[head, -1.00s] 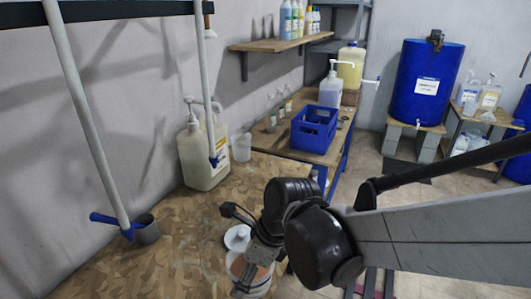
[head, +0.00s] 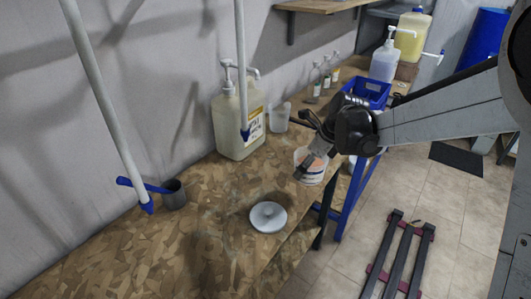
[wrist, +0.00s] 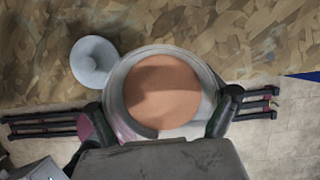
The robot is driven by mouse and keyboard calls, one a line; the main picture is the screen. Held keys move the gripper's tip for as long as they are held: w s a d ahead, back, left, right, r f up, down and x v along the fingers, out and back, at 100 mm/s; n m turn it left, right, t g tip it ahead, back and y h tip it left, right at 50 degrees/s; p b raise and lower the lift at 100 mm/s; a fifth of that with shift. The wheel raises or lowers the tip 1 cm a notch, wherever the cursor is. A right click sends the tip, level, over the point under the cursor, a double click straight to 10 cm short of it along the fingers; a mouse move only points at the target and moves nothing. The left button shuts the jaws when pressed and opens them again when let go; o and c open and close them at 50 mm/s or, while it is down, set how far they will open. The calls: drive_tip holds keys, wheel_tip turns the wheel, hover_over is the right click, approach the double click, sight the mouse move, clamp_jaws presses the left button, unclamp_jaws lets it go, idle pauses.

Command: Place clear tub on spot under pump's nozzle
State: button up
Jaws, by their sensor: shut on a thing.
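My gripper (head: 312,158) is shut on a whitish, see-through tub (head: 309,177) with orange-brown contents. The tub's open top faces the wrist camera, with a finger on either side of its rim (wrist: 116,88). It is at the table's right edge and looks raised; the gap beneath is hard to judge. The pump (head: 228,75) tops a large pale jug (head: 238,140) with a yellow-and-white label, against the wall to the left of the tub. Its nozzle (head: 254,73) points right. No marked spot can be made out below it.
A clear cup (head: 279,118) stands right of the jug. A round white lid (head: 268,216) lies on the wooden table (head: 190,250). White poles (head: 100,100) rise at left. A blue crate (head: 368,92) stands farther back.

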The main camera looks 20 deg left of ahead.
drive_tip(key=w+f, duration=0.2)
drive_tip(key=w, duration=0.3)
drive_tip(key=w+a, duration=0.2)
drive_tip(key=a, duration=0.4)
drive_tip(key=w+a+f, duration=0.1)
drive_tip(key=w+a, duration=0.1)
drive_tip(key=a, duration=0.4)
drive_tip(key=w+a, duration=0.2)
drive_tip(key=a, duration=0.5)
drive_tip(key=shift+w+f, duration=0.15)
drive_tip(key=shift+f, duration=0.15)
drive_tip(key=shift+a+f, duration=0.15)
drive_tip(key=shift+f, duration=1.2)
drive_tip(key=shift+a+f, duration=0.1)
drive_tip(key=shift+f, duration=1.2)
drive_tip(key=shift+f, duration=0.15)
drive_tip(key=o, duration=1.4)
drive_tip(key=shift+c, duration=0.2)
